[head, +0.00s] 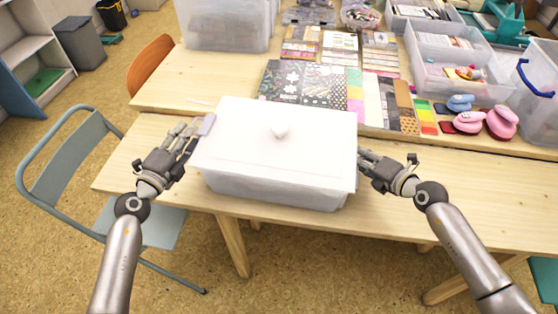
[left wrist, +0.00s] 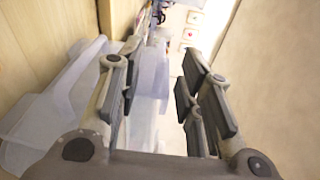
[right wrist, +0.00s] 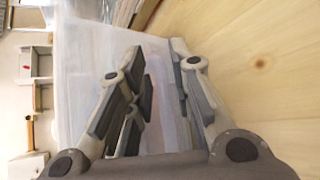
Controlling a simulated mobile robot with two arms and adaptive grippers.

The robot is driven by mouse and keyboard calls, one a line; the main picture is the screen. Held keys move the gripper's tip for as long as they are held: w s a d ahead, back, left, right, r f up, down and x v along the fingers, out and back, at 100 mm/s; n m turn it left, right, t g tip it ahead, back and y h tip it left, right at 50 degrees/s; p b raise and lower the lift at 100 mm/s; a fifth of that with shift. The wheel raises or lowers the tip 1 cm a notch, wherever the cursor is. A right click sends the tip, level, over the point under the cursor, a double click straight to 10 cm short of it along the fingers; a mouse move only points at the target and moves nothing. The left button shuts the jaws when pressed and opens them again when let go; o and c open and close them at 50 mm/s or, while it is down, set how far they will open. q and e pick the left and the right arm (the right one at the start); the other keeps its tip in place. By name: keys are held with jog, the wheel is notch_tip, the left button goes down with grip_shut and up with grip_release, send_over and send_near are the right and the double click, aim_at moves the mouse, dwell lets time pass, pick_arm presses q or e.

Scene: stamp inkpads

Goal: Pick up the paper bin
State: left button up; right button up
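The paper bin (head: 270,185) is a translucent white box with a white lid (head: 235,140) and a round knob. It stands upright on the near table. In the left wrist view, pale translucent plastic (left wrist: 150,85) shows between spread fingers. In the right wrist view, a translucent wall (right wrist: 85,70) shows beside and behind spread fingers. I cannot tell whether either gripper touches the bin.
Patterned paper sheets (head: 300,85) lie just behind the bin. Pink stampers (head: 502,122) and clear containers (head: 450,65) are at the back right. A large clear tub (head: 225,25) stands at the back left. A grey folding chair (head: 65,155) stands left of the table.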

pick_arm(q)
jog(key=shift+c, duration=0.4)
pick_arm(e)
jog(key=shift+c, duration=0.5)
pick_arm(q)
jog(key=shift+c, duration=1.2)
pick_arm(e)
jog(key=shift+c, duration=1.1)
pick_arm(q)
grip_shut()
pick_arm(e)
grip_shut()
pick_arm(q)
jog(key=shift+w+r, duration=0.15)
jog(key=shift+r, duration=0.1)
pick_arm(e)
jog(key=shift+w+r, duration=0.2)
jog(key=shift+r, duration=0.1)
